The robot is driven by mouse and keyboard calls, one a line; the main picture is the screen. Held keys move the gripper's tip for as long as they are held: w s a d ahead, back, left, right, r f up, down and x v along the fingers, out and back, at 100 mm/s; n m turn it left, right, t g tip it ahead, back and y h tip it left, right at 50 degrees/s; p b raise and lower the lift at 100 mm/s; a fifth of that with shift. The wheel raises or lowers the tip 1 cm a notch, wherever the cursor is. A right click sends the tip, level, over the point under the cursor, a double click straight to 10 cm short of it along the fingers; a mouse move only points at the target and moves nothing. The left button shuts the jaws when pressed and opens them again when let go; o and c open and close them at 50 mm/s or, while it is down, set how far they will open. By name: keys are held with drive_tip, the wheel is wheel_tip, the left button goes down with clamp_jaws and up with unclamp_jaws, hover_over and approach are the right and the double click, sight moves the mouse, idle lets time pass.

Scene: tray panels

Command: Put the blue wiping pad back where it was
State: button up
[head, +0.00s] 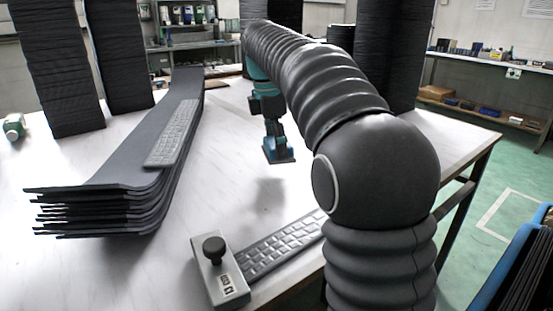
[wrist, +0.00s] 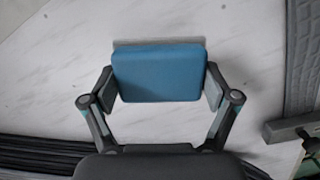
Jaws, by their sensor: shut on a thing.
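The blue wiping pad (wrist: 160,73) is a rounded rectangular block with a pale edge behind it. In the wrist view my gripper (wrist: 160,88) is shut on it, one finger pressed to each short side. In the head view my gripper (head: 274,140) points down with the blue pad (head: 279,152) at its tips, over the white table (head: 240,195). The pad appears a little above the table top, with a soft shadow below and in front of it. The spot where the pad was before cannot be told from these frames.
A stack of dark curved panels (head: 100,190) lies on the left with a grey keypad-like strip (head: 173,135) on top. A grey box with a black knob (head: 214,250) and another strip (head: 282,245) sit at the front. Tall dark stacks (head: 55,70) stand behind.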

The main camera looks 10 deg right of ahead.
sight(277, 171)
drive_tip(key=shift+f+b, duration=0.4)
drive_tip(key=shift+f, duration=1.6)
drive_tip(key=shift+f, duration=0.15)
drive_tip(key=o, duration=0.9)
drive_tip(key=r, duration=0.4)
drive_tip(key=a+r+p, duration=0.1)
drive_tip(key=r, duration=0.3)
drive_tip(key=r+p, duration=0.1)
drive_tip(key=r, duration=0.3)
drive_tip(key=shift+a+r, duration=0.1)
drive_tip(key=shift+a, duration=0.15)
